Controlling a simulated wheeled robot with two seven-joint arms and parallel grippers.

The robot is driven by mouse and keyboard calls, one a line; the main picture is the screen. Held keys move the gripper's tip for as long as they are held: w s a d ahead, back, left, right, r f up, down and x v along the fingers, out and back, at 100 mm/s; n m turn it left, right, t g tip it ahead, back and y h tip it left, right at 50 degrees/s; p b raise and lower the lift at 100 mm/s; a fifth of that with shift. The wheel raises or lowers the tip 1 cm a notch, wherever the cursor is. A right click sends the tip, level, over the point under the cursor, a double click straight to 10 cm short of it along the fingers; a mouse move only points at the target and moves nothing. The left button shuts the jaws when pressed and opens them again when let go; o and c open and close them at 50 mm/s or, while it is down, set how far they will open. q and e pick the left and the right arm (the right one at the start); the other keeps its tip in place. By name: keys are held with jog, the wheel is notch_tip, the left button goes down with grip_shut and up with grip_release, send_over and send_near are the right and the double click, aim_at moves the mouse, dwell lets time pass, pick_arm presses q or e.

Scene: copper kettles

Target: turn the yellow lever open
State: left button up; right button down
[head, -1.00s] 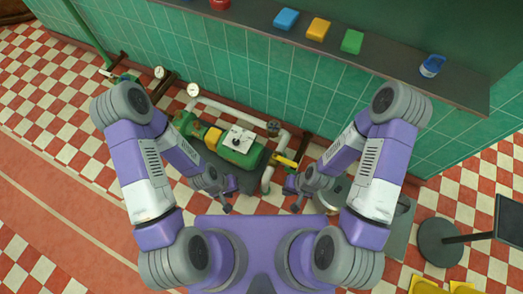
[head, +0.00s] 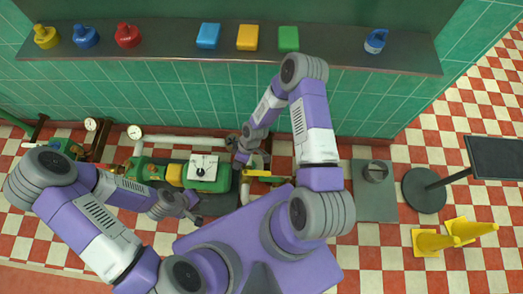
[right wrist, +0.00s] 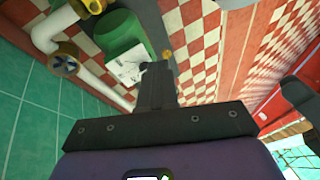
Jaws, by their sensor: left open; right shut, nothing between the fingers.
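The yellow lever (head: 258,173) sits on the pipework just right of the green pump (head: 205,178) in the head view. It runs roughly left to right, with part of my right arm close above it. My right gripper (head: 252,160) is shut and empty, just behind the lever; I cannot tell whether they touch. In the right wrist view its closed fingers (right wrist: 157,85) point toward the pump's green body (right wrist: 112,40) and white plate (right wrist: 127,68). The lever is not clearly seen there. My left gripper (head: 193,208) is open and empty in front of the pump.
A grey mat with a round metal object (head: 376,172), a dark stand (head: 424,190) and yellow cones (head: 432,242) are to the right.

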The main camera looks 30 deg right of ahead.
aim_at(257, 173)
jog(key=w+d+f+n+g+h+b, duration=0.2)
jog(key=w+d+f+n, duration=0.2)
jog(key=d+f+n, duration=0.5)
jog(key=w+d+f+n+g+h+b, duration=0.1)
jog(key=w+d+f+n+b, duration=0.1)
jog(key=w+d+f+n, duration=0.65)
jog(key=s+a+f+n+b, duration=0.2)
jog(key=s+a+f, duration=0.3)
jog(key=s, duration=0.5)
jog(key=shift+a+f+n, duration=0.15)
jog(key=shift+f+n, duration=0.3)
jog(key=shift+f, duration=0.05)
jog(key=shift+s, duration=0.15)
